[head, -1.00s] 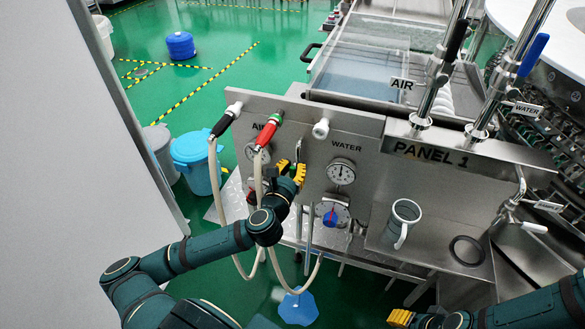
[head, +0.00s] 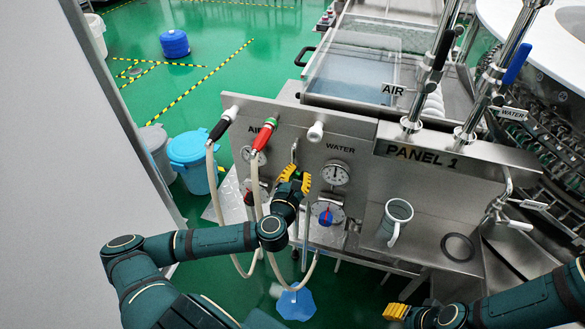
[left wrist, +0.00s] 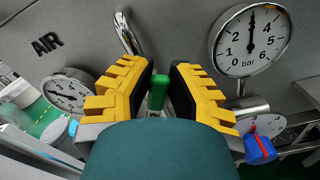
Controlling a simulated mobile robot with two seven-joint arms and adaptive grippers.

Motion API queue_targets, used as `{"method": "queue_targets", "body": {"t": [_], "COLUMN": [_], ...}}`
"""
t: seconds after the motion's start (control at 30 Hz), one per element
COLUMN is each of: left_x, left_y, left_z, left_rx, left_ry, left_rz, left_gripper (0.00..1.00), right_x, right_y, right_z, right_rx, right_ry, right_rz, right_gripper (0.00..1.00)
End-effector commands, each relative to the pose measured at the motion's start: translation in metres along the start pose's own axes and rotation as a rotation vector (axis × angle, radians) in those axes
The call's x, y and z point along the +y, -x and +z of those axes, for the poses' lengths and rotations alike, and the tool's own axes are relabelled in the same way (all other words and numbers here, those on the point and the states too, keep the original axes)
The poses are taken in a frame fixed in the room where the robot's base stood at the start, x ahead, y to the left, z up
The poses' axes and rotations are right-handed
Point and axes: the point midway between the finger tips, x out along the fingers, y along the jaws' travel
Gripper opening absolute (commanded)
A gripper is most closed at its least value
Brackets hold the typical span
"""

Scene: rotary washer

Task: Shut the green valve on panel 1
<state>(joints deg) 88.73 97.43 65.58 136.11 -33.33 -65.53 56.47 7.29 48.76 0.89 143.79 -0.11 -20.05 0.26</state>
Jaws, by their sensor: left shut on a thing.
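The green valve handle (left wrist: 158,92) shows in the left wrist view between the yellow jaws of my left gripper (left wrist: 160,90). My left gripper is shut on it, and the jaws cover part of its sides. In the head view my left gripper (head: 293,180) is at the front of panel 1 (head: 350,140), left of the WATER gauge (head: 335,172), and the green handle is hidden there. My right gripper (head: 397,312) shows only as yellow fingertips at the bottom edge; its opening cannot be made out.
A blue knob with a red pointer (head: 326,217) sits right of my left gripper. Hoses (head: 214,190) hang from the black and red fittings on the left.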

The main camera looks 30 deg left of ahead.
Motion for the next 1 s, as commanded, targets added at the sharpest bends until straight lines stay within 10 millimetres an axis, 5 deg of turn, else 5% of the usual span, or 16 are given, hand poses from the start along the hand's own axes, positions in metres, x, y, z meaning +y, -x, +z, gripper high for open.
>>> {"method": "queue_targets", "body": {"t": [1.0], "left_x": [-0.043], "left_y": [-0.001], "left_z": [-0.02], "left_rx": [-0.004], "left_ry": [-0.917], "left_rz": [0.002], "left_gripper": [0.0], "right_x": [-0.012], "right_y": [0.033], "right_z": [-0.008], "right_rx": [0.014], "right_ry": [-0.007], "right_rz": [0.002], "right_gripper": [0.47]}}
